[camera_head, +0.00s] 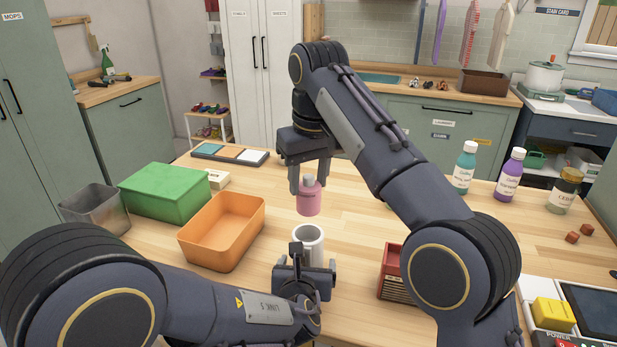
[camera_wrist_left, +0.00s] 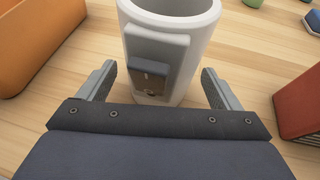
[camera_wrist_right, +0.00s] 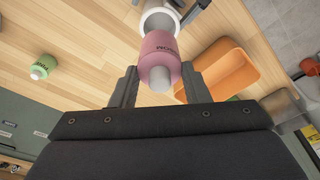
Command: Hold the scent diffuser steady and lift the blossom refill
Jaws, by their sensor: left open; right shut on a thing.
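The blossom refill (camera_head: 309,197) is a pink bottle with a pale cap. My right gripper (camera_head: 308,181) is shut on its upper end and holds it upright above the table. It also shows between the fingers in the right wrist view (camera_wrist_right: 158,53). The scent diffuser (camera_head: 308,241) is a white, open-topped cup with a grey block on its side; it stands on the table, apart from and below the refill. My left gripper (camera_head: 304,267) is open, its fingers on either side of the diffuser's near side in the left wrist view (camera_wrist_left: 165,88), with visible gaps.
An orange bin (camera_head: 222,230), a green box (camera_head: 165,190) and a metal bin (camera_head: 95,211) stand to the left. A red crate (camera_head: 391,274) is close on the right. Teal (camera_head: 464,168) and purple (camera_head: 510,174) bottles stand further right. My right arm crosses above the table.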

